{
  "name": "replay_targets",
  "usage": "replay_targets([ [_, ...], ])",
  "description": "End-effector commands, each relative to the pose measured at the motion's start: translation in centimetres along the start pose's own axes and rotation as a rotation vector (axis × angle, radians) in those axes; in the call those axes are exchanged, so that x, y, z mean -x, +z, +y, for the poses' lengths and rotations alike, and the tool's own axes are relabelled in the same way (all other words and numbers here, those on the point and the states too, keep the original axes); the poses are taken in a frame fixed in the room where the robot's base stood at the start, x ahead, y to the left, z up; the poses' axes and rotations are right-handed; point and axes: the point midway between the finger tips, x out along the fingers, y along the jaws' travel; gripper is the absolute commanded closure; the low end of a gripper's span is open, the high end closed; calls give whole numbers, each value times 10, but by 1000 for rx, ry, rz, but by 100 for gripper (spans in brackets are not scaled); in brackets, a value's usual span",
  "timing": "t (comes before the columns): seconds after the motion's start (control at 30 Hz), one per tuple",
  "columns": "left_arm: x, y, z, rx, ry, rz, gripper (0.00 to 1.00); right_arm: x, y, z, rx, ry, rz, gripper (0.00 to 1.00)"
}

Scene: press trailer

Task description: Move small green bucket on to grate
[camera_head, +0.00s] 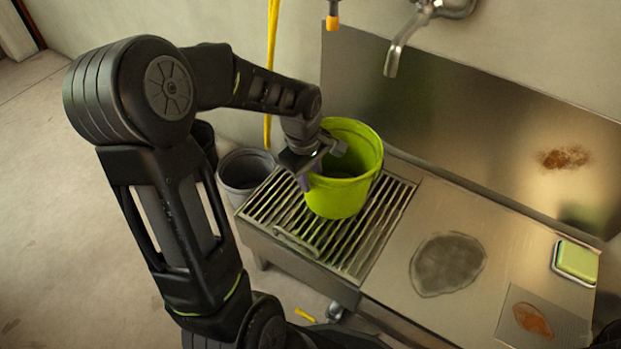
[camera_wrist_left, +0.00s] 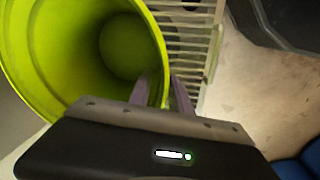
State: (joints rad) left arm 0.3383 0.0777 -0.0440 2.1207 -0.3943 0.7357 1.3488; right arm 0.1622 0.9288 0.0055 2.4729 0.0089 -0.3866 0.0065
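The small green bucket (camera_head: 345,180) is upright at the grate (camera_head: 375,236), over its slats in the head view. I cannot tell whether its base touches the slats. My left gripper (camera_head: 322,163) is at the bucket's left rim, its fingers on either side of the wall. In the left wrist view the bucket (camera_wrist_left: 75,55) shows from above, empty inside, and the left gripper's fingers (camera_wrist_left: 165,95) straddle its wall and look closed on it. The grate's slats (camera_wrist_left: 195,50) show beside the bucket. My right gripper is not in view.
A grey bucket (camera_head: 246,172) stands left of the grate. A steel counter (camera_head: 480,225) with a dark patch, a green sponge (camera_head: 577,261) and a stained plate (camera_head: 540,322) lies to the right. A faucet (camera_head: 400,45) and yellow hose (camera_head: 271,70) hang at the back wall.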

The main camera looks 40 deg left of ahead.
Motion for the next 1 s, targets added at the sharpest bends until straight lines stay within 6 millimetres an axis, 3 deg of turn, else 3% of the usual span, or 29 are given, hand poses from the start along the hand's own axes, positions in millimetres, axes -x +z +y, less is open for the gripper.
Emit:
replay_targets([
  [0.3, 66, 0, 1, 0, 4, 2, 76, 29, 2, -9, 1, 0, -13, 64],
  [0.5, 100, 0, 1, 0, 2, 1, 76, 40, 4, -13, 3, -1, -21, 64],
  [0.67, 111, 0, 0, -1, 1, 0, 76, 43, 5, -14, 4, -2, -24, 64],
  [1.0, 111, 0, 0, 0, 0, 0, 76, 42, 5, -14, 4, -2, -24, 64],
])
